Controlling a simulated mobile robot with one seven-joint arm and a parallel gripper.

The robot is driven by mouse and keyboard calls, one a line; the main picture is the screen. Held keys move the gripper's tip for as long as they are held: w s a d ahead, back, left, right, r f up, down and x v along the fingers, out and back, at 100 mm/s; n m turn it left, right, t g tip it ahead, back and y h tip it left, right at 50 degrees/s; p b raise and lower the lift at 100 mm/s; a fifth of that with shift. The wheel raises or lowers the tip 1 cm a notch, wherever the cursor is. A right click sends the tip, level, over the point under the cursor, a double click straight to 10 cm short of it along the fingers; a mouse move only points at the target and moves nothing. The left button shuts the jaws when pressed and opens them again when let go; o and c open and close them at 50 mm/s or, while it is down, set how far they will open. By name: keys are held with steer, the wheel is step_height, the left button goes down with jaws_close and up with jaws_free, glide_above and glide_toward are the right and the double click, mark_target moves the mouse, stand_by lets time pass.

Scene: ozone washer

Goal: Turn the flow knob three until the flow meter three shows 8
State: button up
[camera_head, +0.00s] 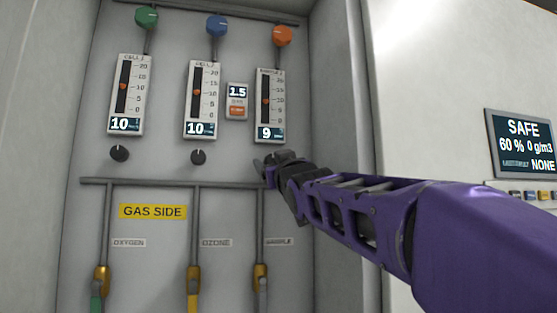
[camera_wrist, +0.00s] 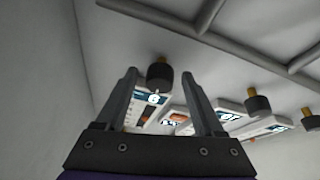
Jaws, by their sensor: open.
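Flow meter three (camera_head: 270,105) is the rightmost of three upright gauges on the grey panel, and its display reads 9. Flow knob three is hidden behind my gripper (camera_head: 268,167) in the head view. In the wrist view, a black flow knob (camera_wrist: 159,74) sits between the tips of my gripper (camera_wrist: 159,76), with a gap on each side. The fingers are open and hold nothing. I cannot tell how deep the knob lies between them. The meter's display (camera_wrist: 152,98) appears upside down below the knob in the wrist view.
Two other flow meters (camera_head: 126,95) (camera_head: 201,100) read 10, with black knobs (camera_head: 119,153) (camera_head: 198,157) below. A horizontal pipe (camera_head: 140,181) runs beneath the knobs. A projecting cabinet wall (camera_head: 340,120) stands right of my gripper. A status screen (camera_head: 522,143) reads SAFE.

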steer(key=shift+w+a+r, duration=0.15)
steer(key=shift+w+r, duration=0.05)
steer(key=shift+w, duration=0.25)
jaws_close()
steer(key=shift+r+n+p, duration=0.35)
steer(key=shift+n+p, duration=0.15)
steer(key=shift+p, duration=0.5)
steer(key=shift+n+y+p, duration=0.4)
steer(key=shift+p, duration=0.15)
steer(key=shift+s+f+n+g+p, duration=0.1)
steer(key=shift+n+g+p, duration=0.2)
steer(key=shift+n+p, duration=0.3)
steer(key=shift+f+y, duration=0.15)
steer(key=shift+y, duration=0.15)
